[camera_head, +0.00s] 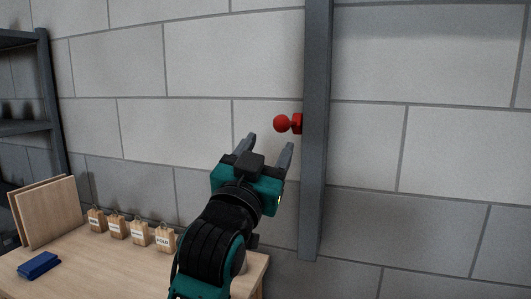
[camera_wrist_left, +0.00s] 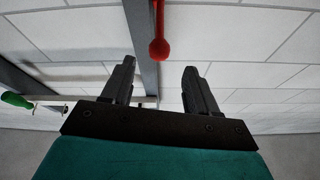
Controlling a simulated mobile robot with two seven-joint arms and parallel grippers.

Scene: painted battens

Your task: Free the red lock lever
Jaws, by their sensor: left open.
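The red lock lever (camera_head: 283,123) has a round knob and a small red block. It sticks out from the left side of a grey upright post (camera_head: 315,180) against the wall. My left gripper (camera_head: 270,142) is open and empty, its fingers pointing up just below and left of the knob. In the left wrist view the lever (camera_wrist_left: 159,48) hangs from the top edge, its knob just beyond the gap between the open fingertips (camera_wrist_left: 159,67). The knob looks apart from both fingers. My right gripper is not in view.
A wooden table (camera_head: 75,265) at lower left holds several labelled wooden blocks (camera_head: 140,233), leaning boards (camera_head: 47,212) and a blue block (camera_head: 39,265). A dark shelf rack (camera_head: 45,100) stands at far left. A green-handled object (camera_wrist_left: 15,100) shows in the wrist view. The wall right of the post is clear.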

